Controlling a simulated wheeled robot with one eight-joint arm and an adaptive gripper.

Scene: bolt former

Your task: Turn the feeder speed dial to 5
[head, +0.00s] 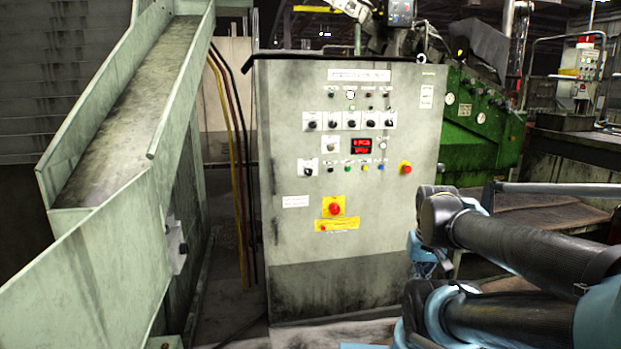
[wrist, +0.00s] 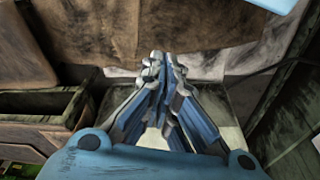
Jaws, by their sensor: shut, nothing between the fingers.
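The grey control cabinet (head: 350,245) stands upright in the middle of the head view. It carries a row of black rotary knobs (head: 351,120), and another black knob (head: 308,171) sits lower left on a white plate. A small box with a dark knob (head: 181,247) is on the side of the green-grey chute. The labels are too small to read, so I cannot tell which is the feeder speed dial or its setting. My gripper (wrist: 163,62) is shut and empty in the wrist view, apart from any dial. In the head view I cannot make out its fingertips.
The cabinet also has a red display (head: 361,146), a red emergency button (head: 335,209) on yellow and small coloured buttons. The chute (head: 110,110) rises along the left. A green machine (head: 480,125) stands behind right.

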